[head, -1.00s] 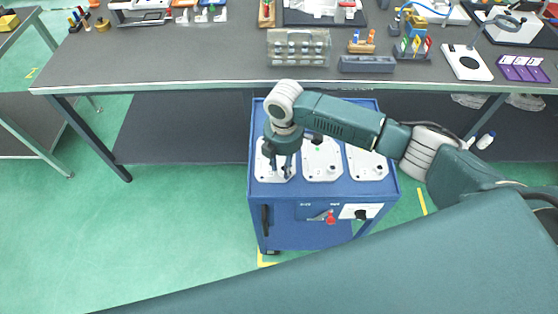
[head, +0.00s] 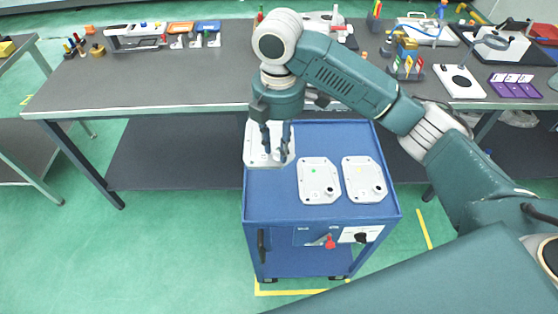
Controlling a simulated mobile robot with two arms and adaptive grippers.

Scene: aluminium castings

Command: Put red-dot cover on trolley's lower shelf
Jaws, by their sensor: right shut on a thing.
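My right gripper (head: 275,150) points down over the far left of the blue trolley (head: 275,206). It is shut on a pale metal cover (head: 252,150), which is held level and appears raised above the trolley top, overlapping its left edge. Fingers hide part of this cover, and I cannot make out a dot on it. Two similar covers lie on the trolley top, one with a green dot (head: 319,186) and one with a yellow dot (head: 365,186). My left gripper is out of view.
A long grey workbench (head: 190,88) with tools and fixtures stands behind the trolley. Green floor (head: 150,250) is clear to the left.

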